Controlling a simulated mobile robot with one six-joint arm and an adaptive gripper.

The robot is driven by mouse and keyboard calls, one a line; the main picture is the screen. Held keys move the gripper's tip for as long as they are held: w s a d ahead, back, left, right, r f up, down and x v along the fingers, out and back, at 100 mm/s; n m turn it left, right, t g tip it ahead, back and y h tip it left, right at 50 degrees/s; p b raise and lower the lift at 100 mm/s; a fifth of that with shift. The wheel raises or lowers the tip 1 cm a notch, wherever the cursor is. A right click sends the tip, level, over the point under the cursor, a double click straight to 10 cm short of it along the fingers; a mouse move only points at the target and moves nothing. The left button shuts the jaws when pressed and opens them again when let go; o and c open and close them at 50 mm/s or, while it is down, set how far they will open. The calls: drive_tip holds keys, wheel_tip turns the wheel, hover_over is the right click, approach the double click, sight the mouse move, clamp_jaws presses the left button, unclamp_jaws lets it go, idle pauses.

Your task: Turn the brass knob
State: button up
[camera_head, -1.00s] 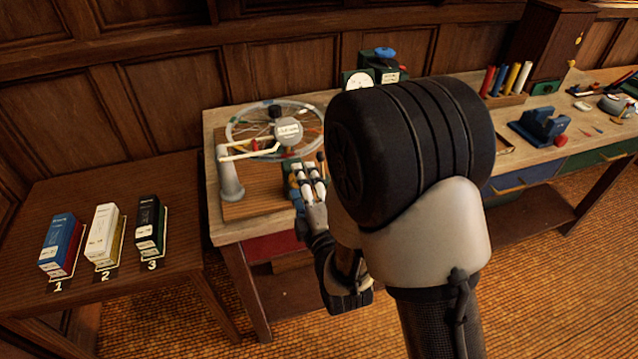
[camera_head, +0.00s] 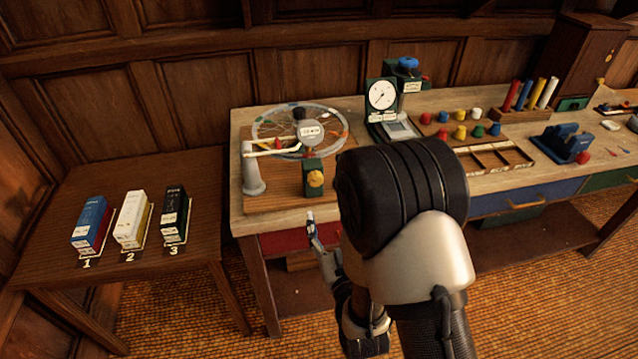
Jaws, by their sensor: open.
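The brass knob (camera_head: 315,179) is a yellow-gold knob on the front of a small dark green block (camera_head: 313,164). The block stands at the front of a wooden board (camera_head: 282,192) on the workbench, below a spoked wheel (camera_head: 340,120). My gripper (camera_head: 312,222) is in front of the bench's front edge, below the knob and apart from it. One pale finger shows clearly. The rest of the gripper is partly hidden behind my arm. It appears empty.
A grey post (camera_head: 253,175) with a pale arm stands left of the knob. A dial gauge (camera_head: 382,95), coloured pegs and a divided tray (camera_head: 490,158) are to the right. Three numbered boxes sit on the left table (camera_head: 60,235). My arm hides part of the bench.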

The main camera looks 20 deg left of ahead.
sight(316, 181)
drive_tip(key=b+x, duration=0.2)
drive_tip(key=x, duration=1.1)
drive_tip(key=shift+w+a, duration=0.1)
drive_tip(key=shift+w, duration=0.25)
drive_tip(key=c, duration=1.1)
drive_tip(key=shift+o, duration=0.2)
drive_tip(key=shift+m, duration=0.3)
